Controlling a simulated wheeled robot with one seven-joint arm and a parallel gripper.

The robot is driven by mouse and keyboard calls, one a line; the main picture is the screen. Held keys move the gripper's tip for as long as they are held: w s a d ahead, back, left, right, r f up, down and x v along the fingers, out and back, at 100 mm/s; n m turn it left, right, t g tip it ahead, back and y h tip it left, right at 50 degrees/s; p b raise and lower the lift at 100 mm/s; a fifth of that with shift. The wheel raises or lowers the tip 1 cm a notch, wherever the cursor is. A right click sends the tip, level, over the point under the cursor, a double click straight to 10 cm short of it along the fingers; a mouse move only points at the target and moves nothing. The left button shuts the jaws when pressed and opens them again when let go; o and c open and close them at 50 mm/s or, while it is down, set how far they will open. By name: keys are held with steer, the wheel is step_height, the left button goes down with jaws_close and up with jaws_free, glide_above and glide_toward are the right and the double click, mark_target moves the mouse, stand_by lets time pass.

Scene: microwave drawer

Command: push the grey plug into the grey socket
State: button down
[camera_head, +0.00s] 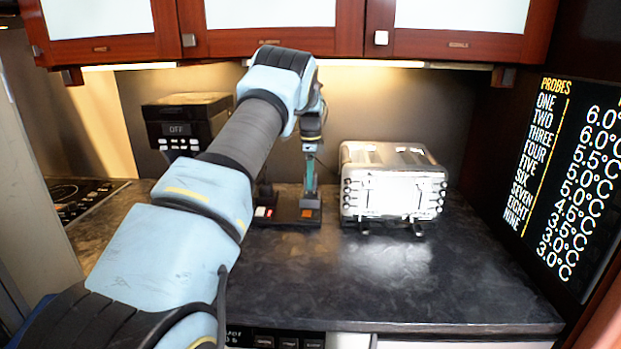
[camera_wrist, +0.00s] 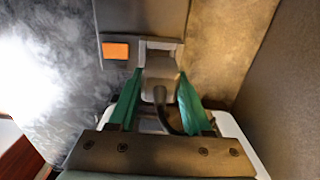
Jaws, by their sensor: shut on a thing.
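My gripper (camera_wrist: 160,76) has green fingers and is shut on the grey plug (camera_wrist: 160,72) in the wrist view. A dark cord runs back from the plug between the fingers. The light grey socket (camera_wrist: 148,46) is in the dark power block (camera_wrist: 115,20), straight ahead of the plug. The plug's front is at the socket's mouth; I cannot tell how deep it sits. In the head view my gripper (camera_head: 310,188) points down over the block (camera_head: 288,219) at the back of the counter. The plug and socket are hidden there.
An orange switch (camera_wrist: 116,50) is beside the socket. A silver toaster (camera_head: 393,185) stands right of the block, and a dark appliance marked OFF (camera_head: 180,125) stands behind my arm to the left. The front right counter (camera_head: 420,290) is clear. Cabinets (camera_head: 285,40) hang above.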

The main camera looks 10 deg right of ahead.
steer(key=shift+f+b, duration=0.8)
steer(key=shift+f, duration=1.05)
steer(key=shift+c, duration=1.3)
jaws_free()
steer(key=shift+f, duration=0.1)
step_height(320, 180, up, 11)
steer(key=b, duration=0.3)
